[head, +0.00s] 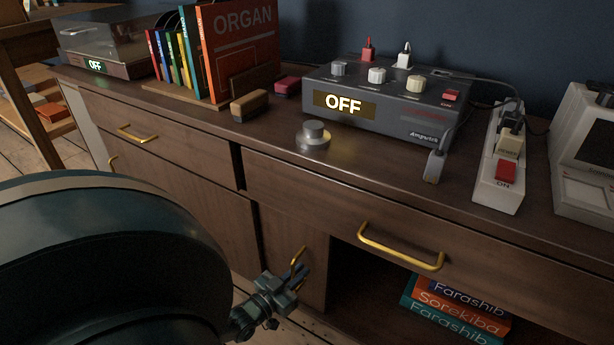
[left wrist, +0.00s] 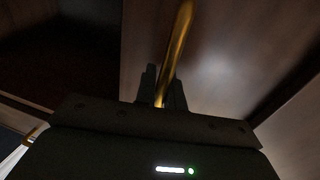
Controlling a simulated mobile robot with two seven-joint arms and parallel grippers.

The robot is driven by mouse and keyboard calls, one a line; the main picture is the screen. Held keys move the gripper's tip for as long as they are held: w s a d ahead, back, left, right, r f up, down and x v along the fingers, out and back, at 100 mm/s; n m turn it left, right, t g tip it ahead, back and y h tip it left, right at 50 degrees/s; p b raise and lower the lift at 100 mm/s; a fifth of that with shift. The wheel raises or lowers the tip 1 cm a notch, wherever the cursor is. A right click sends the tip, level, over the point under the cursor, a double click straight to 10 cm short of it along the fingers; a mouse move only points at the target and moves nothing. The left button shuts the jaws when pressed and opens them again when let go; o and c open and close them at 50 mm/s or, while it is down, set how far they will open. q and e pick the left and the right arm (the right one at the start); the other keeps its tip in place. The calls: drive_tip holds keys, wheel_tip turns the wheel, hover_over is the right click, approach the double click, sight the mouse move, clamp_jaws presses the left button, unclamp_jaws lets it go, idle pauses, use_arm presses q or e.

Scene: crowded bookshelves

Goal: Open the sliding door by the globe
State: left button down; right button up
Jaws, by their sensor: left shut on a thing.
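The wooden sliding door (head: 285,232) is a dark brown panel in the lower part of the sideboard. It stands left of a dark open compartment (head: 348,268). Its upright brass handle (head: 297,261) also shows in the left wrist view (left wrist: 180,40). My left gripper (head: 297,279) is at this handle, and its fingers (left wrist: 163,88) are shut around the handle's lower part. My right gripper is not in view.
Books (head: 455,308) lie stacked in the open compartment. A drawer with a brass handle (head: 400,252) is above it. The sideboard top (head: 390,165) holds a grey amplifier box (head: 385,100), a power strip (head: 498,165), upright books (head: 240,50) and a turntable (head: 110,45).

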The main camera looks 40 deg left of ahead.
use_arm(q)
drive_tip(key=shift+s+a, duration=0.2)
drive_tip(key=shift+a, duration=0.45)
drive_tip(key=shift+s+a, duration=0.15)
drive_tip(key=shift+a, duration=0.45)
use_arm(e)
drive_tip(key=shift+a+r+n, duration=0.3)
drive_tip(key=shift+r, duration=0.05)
use_arm(q)
drive_tip(key=c, duration=1.5)
unclamp_jaws()
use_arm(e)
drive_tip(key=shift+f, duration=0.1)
